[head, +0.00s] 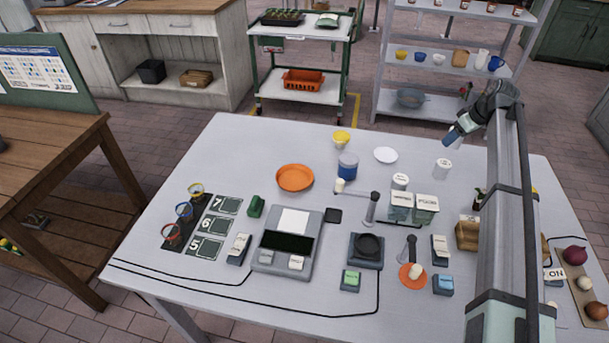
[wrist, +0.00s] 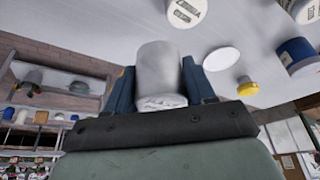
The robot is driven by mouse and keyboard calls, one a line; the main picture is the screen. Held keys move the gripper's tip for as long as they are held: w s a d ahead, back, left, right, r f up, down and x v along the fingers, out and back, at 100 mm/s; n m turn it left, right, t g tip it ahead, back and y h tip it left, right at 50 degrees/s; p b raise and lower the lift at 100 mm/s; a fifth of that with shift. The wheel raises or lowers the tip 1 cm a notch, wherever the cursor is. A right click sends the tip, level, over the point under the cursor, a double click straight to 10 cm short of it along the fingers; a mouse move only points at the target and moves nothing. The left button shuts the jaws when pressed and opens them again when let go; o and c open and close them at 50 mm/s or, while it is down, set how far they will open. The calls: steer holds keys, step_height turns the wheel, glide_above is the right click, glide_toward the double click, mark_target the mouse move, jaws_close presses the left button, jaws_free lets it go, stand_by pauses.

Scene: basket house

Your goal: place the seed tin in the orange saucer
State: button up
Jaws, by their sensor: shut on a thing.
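My gripper (head: 451,137) is raised over the back right of the table in the head view. In the wrist view, its blue fingers are shut on a pale grey cylinder (wrist: 163,72), which I take for the seed tin. Its white end label is too blurred to read. In the head view I cannot make the held tin out clearly. The orange saucer (head: 295,179) lies on the table, left of the middle, and looks empty. My gripper is well to its right and higher. The saucer is not seen in the wrist view.
A white labelled tin (head: 443,168), white plate (head: 386,155), yellow cup (head: 341,139) and blue tin (head: 348,165) stand between my gripper and the saucer. Labelled boxes (head: 426,209) and a scale (head: 287,243) are nearer. A flat orange disc (head: 406,281) lies front right.

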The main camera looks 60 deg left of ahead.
steer(key=s+a+n, duration=0.2)
steer(key=s+a, duration=0.9)
steer(key=n+g+h, duration=0.1)
steer(key=n+g, duration=0.2)
steer(key=n, duration=0.4)
glide_above(290, 179)
steer(key=d, duration=0.1)
steer(key=shift+w+f, duration=0.15)
steer(key=shift+f, duration=1.4)
steer(key=shift+w+f, duration=0.2)
steer(key=shift+f, duration=1.4)
steer(key=shift+w+f, duration=0.15)
steer(key=shift+f, duration=1.4)
steer(key=shift+f, duration=0.1)
steer(key=o, duration=0.8)
steer(key=shift+c, duration=0.2)
